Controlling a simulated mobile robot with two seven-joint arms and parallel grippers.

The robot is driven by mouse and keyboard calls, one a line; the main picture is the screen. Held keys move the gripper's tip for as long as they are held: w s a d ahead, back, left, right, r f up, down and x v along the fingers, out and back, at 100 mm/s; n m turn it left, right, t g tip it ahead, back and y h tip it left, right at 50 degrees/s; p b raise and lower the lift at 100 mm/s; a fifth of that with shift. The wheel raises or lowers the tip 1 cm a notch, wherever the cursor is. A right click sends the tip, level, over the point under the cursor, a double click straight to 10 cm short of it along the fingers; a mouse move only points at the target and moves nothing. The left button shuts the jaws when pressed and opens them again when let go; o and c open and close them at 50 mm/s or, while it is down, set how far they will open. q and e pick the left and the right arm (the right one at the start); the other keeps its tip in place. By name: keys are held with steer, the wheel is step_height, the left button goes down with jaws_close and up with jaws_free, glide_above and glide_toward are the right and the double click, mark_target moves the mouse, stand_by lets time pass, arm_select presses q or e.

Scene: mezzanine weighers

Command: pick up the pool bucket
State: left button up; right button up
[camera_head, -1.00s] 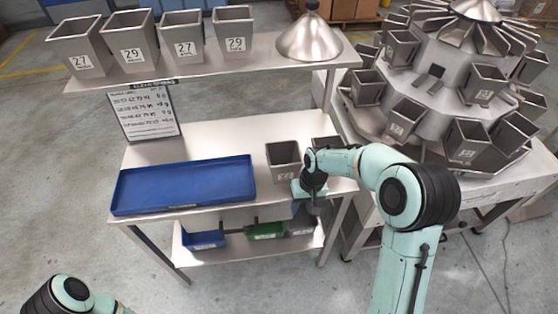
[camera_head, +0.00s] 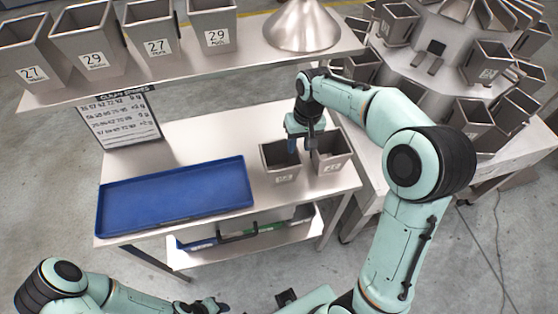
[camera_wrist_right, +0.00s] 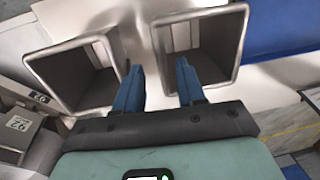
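Two open grey metal buckets stand side by side on the lower table: a left bucket (camera_head: 281,163) and a right bucket (camera_head: 331,153). Their labels are too small to read, so I cannot tell which is the pool bucket. My right gripper (camera_head: 302,146) is above them, pointing down near the wall between them. In the right wrist view its blue fingers (camera_wrist_right: 159,64) are apart with nothing held. One finger is over the opening of the left bucket (camera_wrist_right: 240,45), the other beside the right bucket (camera_wrist_right: 72,72). My left gripper (camera_head: 203,308) is low at the front, its fingers unclear.
A blue tray (camera_head: 175,200) lies left of the buckets. An upper shelf (camera_head: 255,60) holds several numbered buckets and a metal cone (camera_head: 302,25). A sign (camera_head: 120,120) stands behind the tray. A multi-bucket weigher (camera_head: 440,60) is at the right.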

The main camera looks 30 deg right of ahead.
mark_target(297, 149)
steer(key=shift+w+a+f, duration=0.1)
steer(key=shift+a+f, duration=0.05)
steer(key=shift+f, duration=1)
steer(key=shift+a+f, duration=0.1)
steer(key=shift+f, duration=1.05)
steer(key=shift+f, duration=0.25)
steer(key=shift+w, duration=0.1)
jaws_close()
